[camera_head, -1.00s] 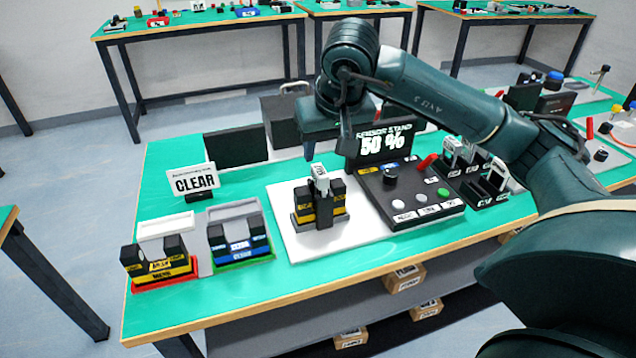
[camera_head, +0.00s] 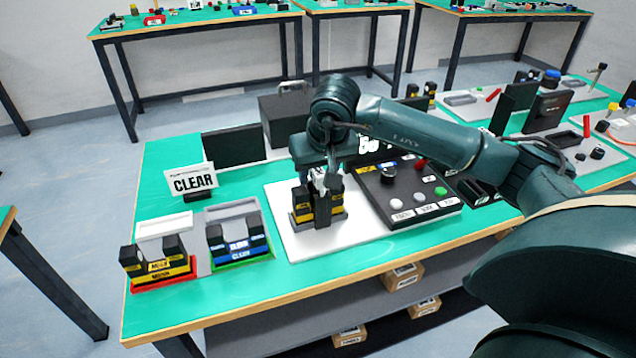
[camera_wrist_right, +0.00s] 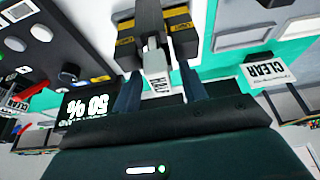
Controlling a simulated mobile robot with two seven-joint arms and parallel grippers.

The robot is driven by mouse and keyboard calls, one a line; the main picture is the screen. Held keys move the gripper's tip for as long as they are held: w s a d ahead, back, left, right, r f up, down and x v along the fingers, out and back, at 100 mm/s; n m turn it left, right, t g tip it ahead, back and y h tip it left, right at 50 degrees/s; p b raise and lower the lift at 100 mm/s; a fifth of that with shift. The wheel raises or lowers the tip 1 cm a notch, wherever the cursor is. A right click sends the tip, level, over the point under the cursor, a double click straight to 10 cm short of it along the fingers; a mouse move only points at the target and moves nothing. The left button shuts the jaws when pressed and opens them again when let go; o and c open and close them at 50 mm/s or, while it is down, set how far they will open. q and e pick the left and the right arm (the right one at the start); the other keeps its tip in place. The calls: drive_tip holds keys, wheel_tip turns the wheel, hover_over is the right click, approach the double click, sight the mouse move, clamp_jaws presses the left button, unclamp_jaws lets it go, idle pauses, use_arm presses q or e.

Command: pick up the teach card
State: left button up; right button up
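The teach card, which I take to be the small grey-and-white card (camera_wrist_right: 156,68), stands upright in the dark slotted sensor stand (camera_head: 324,216) on the white plate. Its white label carries dark letters. In the head view my right gripper (camera_head: 322,180) is directly above the stand and hides most of the card. In the right wrist view the two fingers (camera_wrist_right: 161,82) are open, one on each side of the card, with a gap at both sides. My left gripper is not in view.
A black control box (camera_head: 410,197) with buttons and a knob is right of the stand. The "50 %" display (camera_wrist_right: 88,108) stands close behind. A "CLEAR" sign (camera_head: 190,182) and two sensor blocks (camera_head: 160,268) are at left. Green tabletop is free at the front.

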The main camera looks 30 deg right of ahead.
clamp_jaws()
drive_tip(key=shift+r, duration=0.1)
